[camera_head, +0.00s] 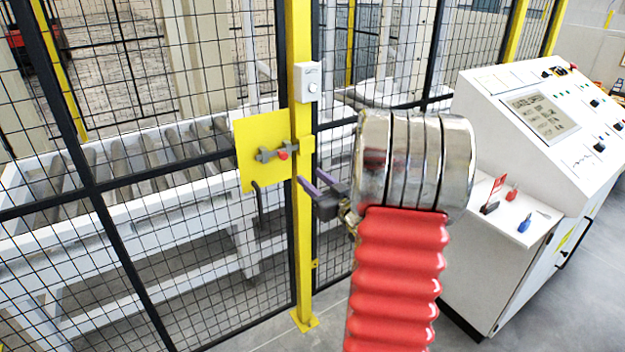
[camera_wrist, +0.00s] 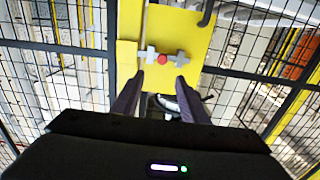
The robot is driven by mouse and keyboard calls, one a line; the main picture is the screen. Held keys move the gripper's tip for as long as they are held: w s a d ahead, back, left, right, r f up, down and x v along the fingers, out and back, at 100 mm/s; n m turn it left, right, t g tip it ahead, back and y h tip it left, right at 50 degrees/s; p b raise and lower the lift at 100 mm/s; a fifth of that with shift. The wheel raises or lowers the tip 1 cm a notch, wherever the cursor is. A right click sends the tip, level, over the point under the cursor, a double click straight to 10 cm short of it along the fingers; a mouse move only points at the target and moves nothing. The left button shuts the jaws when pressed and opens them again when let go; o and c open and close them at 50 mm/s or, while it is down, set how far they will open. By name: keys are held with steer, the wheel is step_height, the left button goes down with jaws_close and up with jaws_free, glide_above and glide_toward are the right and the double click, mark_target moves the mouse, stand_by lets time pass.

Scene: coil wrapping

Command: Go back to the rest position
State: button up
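My gripper (camera_head: 314,181) is in front of the fence gate in the head view, left of my arm's metal and red ribbed section. Its two dark purple fingers are apart, with nothing between them. In the wrist view the open fingers of my gripper (camera_wrist: 160,78) point at a yellow plate (camera_head: 262,178). The plate carries a grey latch with a red knob (camera_head: 282,155). The latch and red knob (camera_wrist: 162,58) lie just beyond the fingertips in the wrist view, and the fingers look apart from them. No rest position is marked in these views.
A yellow post (camera_head: 300,225) with a small white box (camera_head: 308,82) stands by the gripper. Black mesh fence (camera_head: 130,210) stretches to both sides, with a white roller conveyor (camera_head: 120,215) behind it. A white control console (camera_head: 535,130) stands at right, with padlocks and tags on its ledge.

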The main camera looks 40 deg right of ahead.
steer(key=shift+f, duration=0.1)
stand_by(0.3)
steer(key=s+d+f+m+g+h, duration=0.1)
steer(key=s+d+f+g, duration=0.1)
steer(key=s+f+g, duration=0.3)
steer(key=s+d+f+m+g+h, duration=0.2)
steer(key=s+d+f+g, duration=0.1)
steer(key=f, duration=0.4)
steer(key=s+a+g, duration=0.3)
steer(key=a, duration=0.1)
steer(key=s+a+r+n+y, duration=0.1)
steer(key=s+a+r+y, duration=0.1)
steer(key=a, duration=1.2)
steer(key=s+a+r+n+y, duration=0.2)
steer(key=s+a+r, duration=0.3)
steer(key=a, duration=0.8)
steer(key=s+a+r+n+g+y, duration=0.1)
steer(key=a+r, duration=0.6)
steer(key=a, duration=0.7)
steer(key=s+n+y, duration=0.1)
steer(key=s, duration=0.1)
steer(key=shift+s+a+r+y, duration=0.25)
steer(key=shift+s+a+y, duration=0.05)
steer(key=shift+s+y, duration=0.1)
steer(key=shift+c, duration=1.1)
